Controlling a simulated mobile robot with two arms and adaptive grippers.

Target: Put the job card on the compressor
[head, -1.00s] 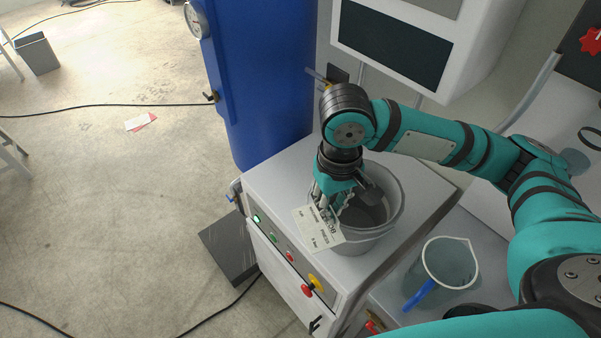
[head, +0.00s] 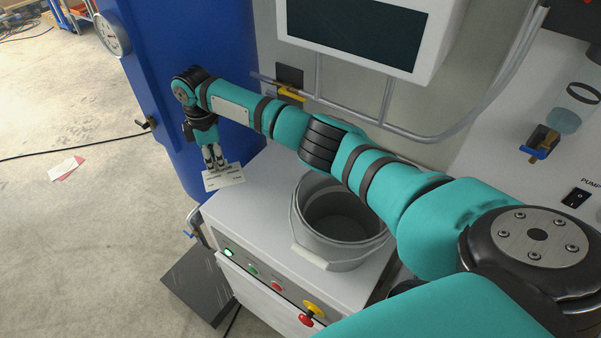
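My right gripper (head: 214,162) is shut on the job card (head: 224,179), a small pale card with dark print. It holds the card in front of the blue tank (head: 180,90), near the back left corner of the white cabinet top (head: 262,190). The cabinet has buttons on its front. No label shows which of these is the compressor. Whether the card touches the cabinet top is unclear. My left gripper is not in view.
A grey bucket (head: 343,262) stands on the cabinet, below my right arm. A screen (head: 355,32) hangs behind. A gauge (head: 112,36) sits on the tank's left. The cabinet top left of the bucket is clear. White and red papers (head: 65,168) lie on the floor.

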